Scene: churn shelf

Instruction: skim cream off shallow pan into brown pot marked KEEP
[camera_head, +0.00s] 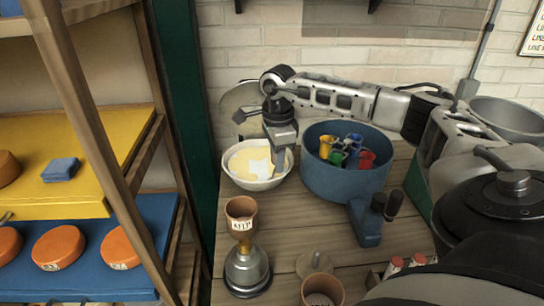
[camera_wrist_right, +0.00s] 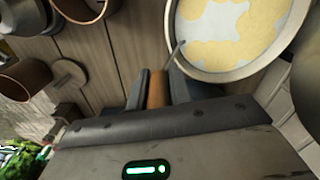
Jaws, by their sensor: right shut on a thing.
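The shallow pan (camera_head: 262,184) is a white round bowl holding pale yellow cream with bare whitish patches; it also fills the top right of the wrist view (camera_wrist_right: 204,74). My right gripper (camera_head: 279,158) is at the pan's right edge, pointing down. In the wrist view it is shut on a brown tool handle (camera_wrist_right: 157,90), whose thin metal shaft (camera_wrist_right: 178,47) reaches to the pan's rim. The tool's far end cannot be made out. A brown pot (camera_head: 241,208) with a pale label, apparently KEEP, sits above a metal bell-shaped base. My left gripper is out of view.
A blue tub (camera_head: 344,183) with coloured cups stands right of the pan. A second brown pot (camera_head: 322,291) with a partly hidden label and a round wooden disc (camera_head: 314,264) are in front. A shelf (camera_head: 120,205) stands left. Bare planks lie between pan and pots.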

